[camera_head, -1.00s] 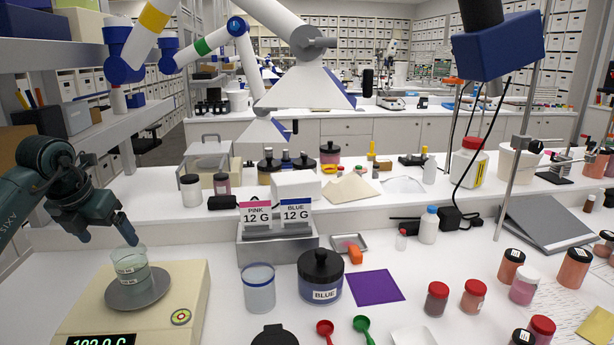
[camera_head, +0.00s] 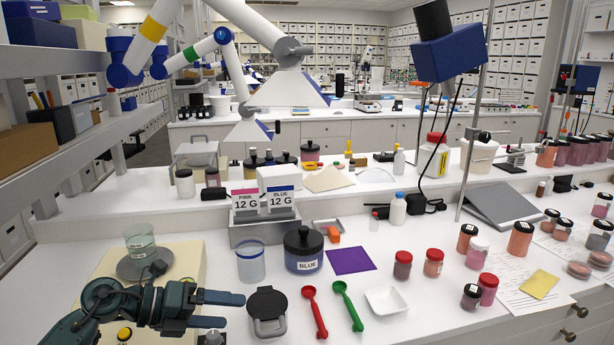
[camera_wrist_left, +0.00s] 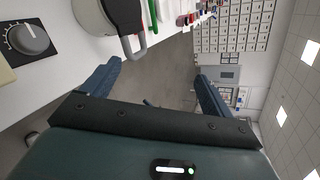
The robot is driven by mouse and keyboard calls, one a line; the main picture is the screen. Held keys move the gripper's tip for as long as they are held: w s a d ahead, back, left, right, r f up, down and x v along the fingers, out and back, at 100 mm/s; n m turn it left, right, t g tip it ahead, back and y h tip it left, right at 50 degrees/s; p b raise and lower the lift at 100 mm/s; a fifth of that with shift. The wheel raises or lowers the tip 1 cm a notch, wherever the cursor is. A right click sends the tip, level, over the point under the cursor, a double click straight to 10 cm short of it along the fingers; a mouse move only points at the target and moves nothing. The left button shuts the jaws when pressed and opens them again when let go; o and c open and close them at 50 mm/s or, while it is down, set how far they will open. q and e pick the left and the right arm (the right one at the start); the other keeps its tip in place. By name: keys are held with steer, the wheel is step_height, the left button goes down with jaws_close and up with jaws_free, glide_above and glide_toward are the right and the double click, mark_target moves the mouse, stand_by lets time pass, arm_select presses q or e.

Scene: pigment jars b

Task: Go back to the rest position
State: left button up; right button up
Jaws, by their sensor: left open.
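My left gripper (camera_head: 234,311) is at the front left of the bench, in front of the scale. Its two fingers are apart with nothing between them. In the left wrist view the open fingers (camera_wrist_left: 157,84) frame only floor and distant room. A clear glass beaker (camera_head: 140,238) stands upright on the scale's round grey plate (camera_head: 132,270), clear of the gripper. My left arm and gripper cover the front part of the cream scale (camera_head: 188,262), including its display. My right gripper is not in view.
A black-lidded container (camera_head: 267,306) stands just right of the fingertips; red (camera_head: 317,318) and green scoops (camera_head: 350,310) lie beyond. A blue-rimmed clear cup (camera_head: 250,264) and BLUE jar (camera_head: 303,254) stand behind. The wrist view shows a dial knob (camera_wrist_left: 29,38) at left.

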arm_select(q)
steer(key=s+d+f+n+t+h, duration=0.1)
steer(key=s+d+n+t+h, duration=0.35)
steer(key=n, duration=0.25)
steer(key=s+a+f+n+y, duration=0.1)
steer(key=s+f+n+y, duration=0.6)
steer(key=f+n, duration=0.5)
steer(key=s+a+f+n+y, duration=0.2)
steer(key=s+f+n+y, duration=0.5)
steer(key=s+f+n, duration=0.4)
steer(key=f+n, duration=0.1)
steer(key=n, duration=0.3)
steer(key=shift+s+a+f, duration=0.3)
steer(key=shift+s+f, duration=0.1)
